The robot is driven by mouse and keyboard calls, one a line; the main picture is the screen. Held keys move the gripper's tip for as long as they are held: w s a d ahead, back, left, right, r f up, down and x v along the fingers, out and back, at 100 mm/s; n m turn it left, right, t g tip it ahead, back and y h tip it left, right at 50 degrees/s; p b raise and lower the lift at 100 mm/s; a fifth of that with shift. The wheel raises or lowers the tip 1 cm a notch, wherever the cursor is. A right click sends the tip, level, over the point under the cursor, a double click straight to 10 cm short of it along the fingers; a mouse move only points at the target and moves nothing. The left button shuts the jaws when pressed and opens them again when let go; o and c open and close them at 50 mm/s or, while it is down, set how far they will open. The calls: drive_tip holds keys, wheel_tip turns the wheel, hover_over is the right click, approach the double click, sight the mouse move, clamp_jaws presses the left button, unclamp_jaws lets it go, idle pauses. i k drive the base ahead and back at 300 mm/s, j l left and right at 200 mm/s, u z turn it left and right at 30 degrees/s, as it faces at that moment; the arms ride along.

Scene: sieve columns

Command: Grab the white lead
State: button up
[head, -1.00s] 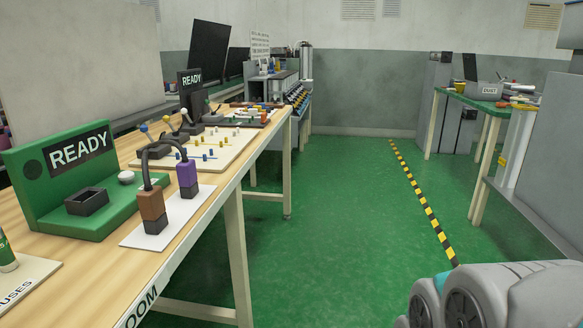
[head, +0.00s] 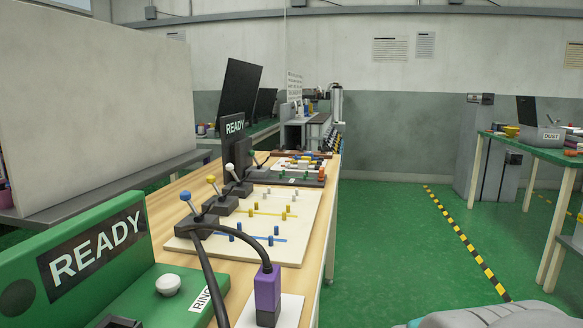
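A white-tipped black stalk (head: 231,169) stands tilted on a dark block at the left edge of a pale peg board (head: 222,243) on the wooden bench. It is the only white-tipped one in that row; whether it is the white lead I cannot tell for sure. Nearer in the row are a yellow-tipped stalk (head: 212,181) and a blue-tipped one (head: 187,199); a green-tipped one (head: 252,155) is farther back. The board carries blue, yellow and white pegs. My gripper is not in view; only a grey part of my arm shows at the bottom right.
A black cable with a purple plug (head: 267,289) arches in front of the board. A green READY unit (head: 95,250) with a white button (head: 168,284) fills the near left. The green floor (head: 385,240) right of the bench is clear, crossed by a yellow-black stripe.

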sight(301, 165)
drive_tip(key=i+l+u, duration=0.15)
drive_tip(key=u, duration=0.15)
drive_tip(key=i+l+u, duration=0.1)
drive_tip(key=l+u, duration=0.55)
drive_tip(key=i+l, duration=0.05)
